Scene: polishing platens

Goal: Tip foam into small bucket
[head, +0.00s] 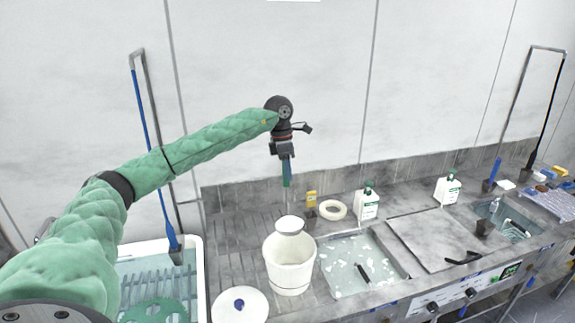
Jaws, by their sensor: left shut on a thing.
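My left gripper (286,156) points down above the sink counter, shut on the blue-green handle (287,174) of a ladle-like tool. A pale round head (289,225), apparently the tool's, shows below it at the far rim of the white bucket (289,273). The thin shaft between them is hard to make out. I cannot tell whether the head touches the rim or holds foam. White foam patches (345,281) float in the open basin (327,249) right of the bucket. My right gripper is not in view.
A white lid with a blue knob (240,305) lies front left of the bucket. A pale ring (333,209), a yellow box (311,198) and a white bottle (367,205) stand behind. A grey cover plate (432,240) lies right of the basin. A blue-handled brush (175,246) leans at left.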

